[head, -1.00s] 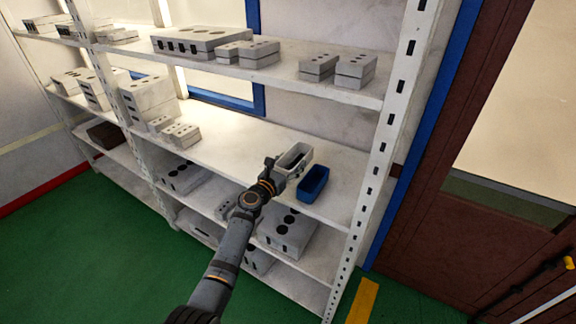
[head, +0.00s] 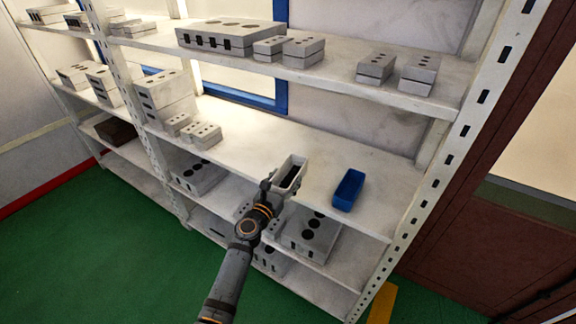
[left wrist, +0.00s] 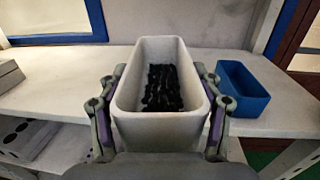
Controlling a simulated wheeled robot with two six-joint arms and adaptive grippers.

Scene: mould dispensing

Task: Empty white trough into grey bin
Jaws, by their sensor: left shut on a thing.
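The white trough (head: 290,174) is an open oblong box with black pieces on its floor, seen clearly in the left wrist view (left wrist: 160,118). My left gripper (head: 270,186) is shut on it, one finger on each long side. The trough is upright at the front edge of the middle shelf; I cannot tell whether it still touches the shelf. No grey bin can be made out in these frames. My right gripper is not in view.
A blue trough (head: 348,189) stands on the middle shelf (head: 325,160), right of the white one; it also shows in the left wrist view (left wrist: 242,86). Grey mould blocks (head: 205,135) sit further left. The upper shelf (head: 340,72) and a white rack post (head: 462,150) are close by.

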